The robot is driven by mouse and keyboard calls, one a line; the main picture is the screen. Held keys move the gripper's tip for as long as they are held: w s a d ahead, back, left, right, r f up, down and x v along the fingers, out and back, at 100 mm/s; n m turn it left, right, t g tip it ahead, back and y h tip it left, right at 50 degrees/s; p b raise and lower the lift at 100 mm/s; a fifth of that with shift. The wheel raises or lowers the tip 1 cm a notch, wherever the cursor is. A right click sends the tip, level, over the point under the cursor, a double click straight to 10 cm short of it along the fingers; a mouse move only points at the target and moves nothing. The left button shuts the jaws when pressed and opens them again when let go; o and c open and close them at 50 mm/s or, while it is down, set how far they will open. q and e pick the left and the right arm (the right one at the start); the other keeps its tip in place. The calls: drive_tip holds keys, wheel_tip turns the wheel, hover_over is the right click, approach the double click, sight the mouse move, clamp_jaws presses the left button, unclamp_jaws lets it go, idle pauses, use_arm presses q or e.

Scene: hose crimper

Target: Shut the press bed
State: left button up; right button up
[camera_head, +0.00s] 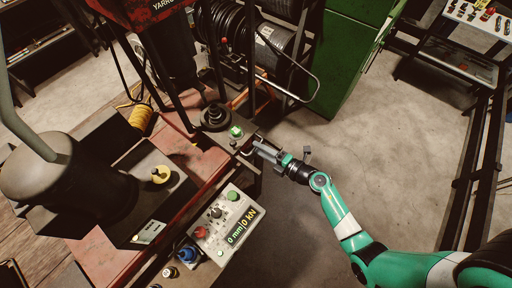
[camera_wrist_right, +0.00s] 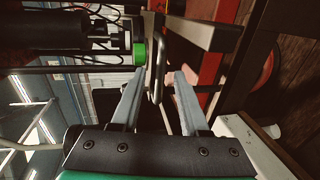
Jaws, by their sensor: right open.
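The red press frame (camera_head: 187,152) stands left of centre in the head view. At its right end is a small dark plate (camera_head: 240,143) with a green-topped part, which looks like the press bed; I cannot tell how far out it sits. My right gripper (camera_head: 259,148) is at that end. In the right wrist view my right gripper (camera_wrist_right: 157,85) is open, and a grey looped handle (camera_wrist_right: 157,70) lies between its fingers. I cannot tell whether they touch it. The green-topped part (camera_wrist_right: 139,51) shows left of the handle. My left gripper is not in view.
A control box (camera_head: 226,226) with knobs and a green display stands below the bed end. A large dark cylinder (camera_head: 65,185) fills the left. A green cabinet (camera_head: 349,55) stands behind. The concrete floor to the right is mostly clear.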

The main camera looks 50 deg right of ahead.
drive_tip(key=shift+x, duration=1.2)
clamp_jaws()
idle(0.5)
